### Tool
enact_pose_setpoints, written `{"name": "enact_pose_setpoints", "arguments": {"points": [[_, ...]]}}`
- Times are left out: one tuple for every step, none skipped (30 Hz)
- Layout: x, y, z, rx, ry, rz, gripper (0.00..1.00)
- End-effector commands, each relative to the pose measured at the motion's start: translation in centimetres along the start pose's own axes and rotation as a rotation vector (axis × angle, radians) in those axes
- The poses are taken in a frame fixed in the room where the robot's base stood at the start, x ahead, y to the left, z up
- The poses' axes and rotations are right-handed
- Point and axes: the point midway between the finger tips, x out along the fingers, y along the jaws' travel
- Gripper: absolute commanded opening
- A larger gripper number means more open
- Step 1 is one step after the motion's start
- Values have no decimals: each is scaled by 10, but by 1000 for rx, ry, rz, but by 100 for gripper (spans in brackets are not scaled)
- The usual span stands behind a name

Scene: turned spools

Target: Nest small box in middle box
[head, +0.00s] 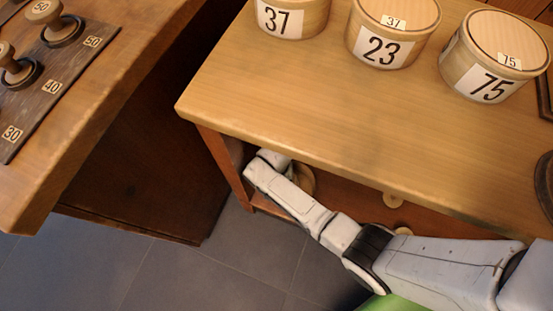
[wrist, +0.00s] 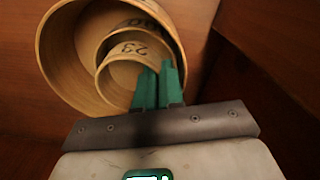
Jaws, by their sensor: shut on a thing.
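In the wrist view, three open round wooden boxes of different sizes show one within another. The large box (wrist: 52,55) is outermost. The middle box (wrist: 105,40) shows inside its rim, with a partly hidden number at its upper edge. The small box (wrist: 118,80) shows inside the middle box's outline; an upside-down "23" appears just above its rim. I cannot tell how deep the small box sits. My gripper's green fingers (wrist: 158,72) are shut on the small box's wall at its right side. In the head view my gripper is hidden under the tabletop's edge.
The tabletop (head: 300,95) overhangs the shelf (head: 350,198) where my arm reaches. Round boxes labelled 37 (head: 282,24), 23 (head: 383,50) and 75 (head: 484,85) stand on top. A table leg (head: 225,165) is left of my arm. A bench with pegs (head: 95,90) is at left.

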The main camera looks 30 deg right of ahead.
Motion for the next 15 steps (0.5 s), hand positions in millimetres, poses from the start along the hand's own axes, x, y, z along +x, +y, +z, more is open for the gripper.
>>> {"name": "enact_pose_setpoints", "arguments": {"points": [[1, 0, 0, 0, 0, 0, 0], [1, 0, 0, 0, 0, 0, 0], [1, 0, 0, 0, 0, 0, 0], [1, 0, 0, 0, 0, 0, 0], [1, 0, 0, 0, 0, 0, 0], [1, 0, 0, 0, 0, 0, 0], [1, 0, 0, 0, 0, 0, 0], [1, 0, 0, 0, 0, 0, 0], [1, 0, 0, 0, 0, 0, 0], [1, 0, 0, 0, 0, 0, 0], [1, 0, 0, 0, 0, 0, 0], [1, 0, 0, 0, 0, 0, 10], [1, 0, 0, 0, 0, 0, 13], [1, 0, 0, 0, 0, 0, 16], [1, 0, 0, 0, 0, 0, 20]]}}
